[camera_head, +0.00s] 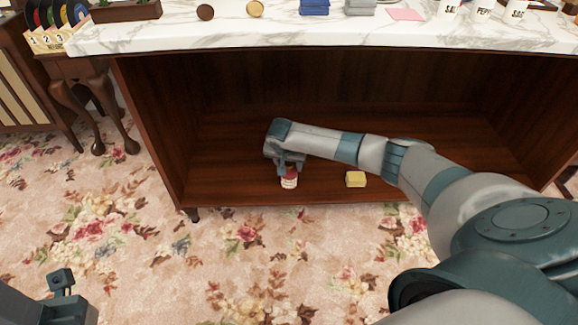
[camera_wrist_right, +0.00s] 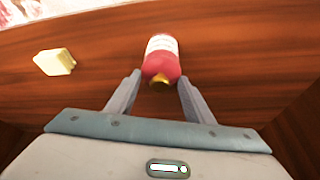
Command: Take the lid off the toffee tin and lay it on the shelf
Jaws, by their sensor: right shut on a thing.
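The toffee tin (camera_head: 289,182), red with a white label, stands near the front edge of the wooden shelf (camera_head: 325,193). In the right wrist view the tin (camera_wrist_right: 161,44) shows its red top with a small gold knob. My right gripper (camera_head: 289,164) is above it, pointing down. In the wrist view its fingers (camera_wrist_right: 160,79) are on both sides of the red top, shut on what looks like the lid. The seam between lid and tin is not clear. My left gripper (camera_head: 62,283) shows only partly at the lower left corner, away from the shelf.
A yellow block (camera_head: 356,179) lies on the shelf to the right of the tin. The marble top (camera_head: 310,36) above carries mugs, folded cloths and round items. The shelf's left side panel (camera_head: 150,130) stands left of the tin. Bare shelf lies between.

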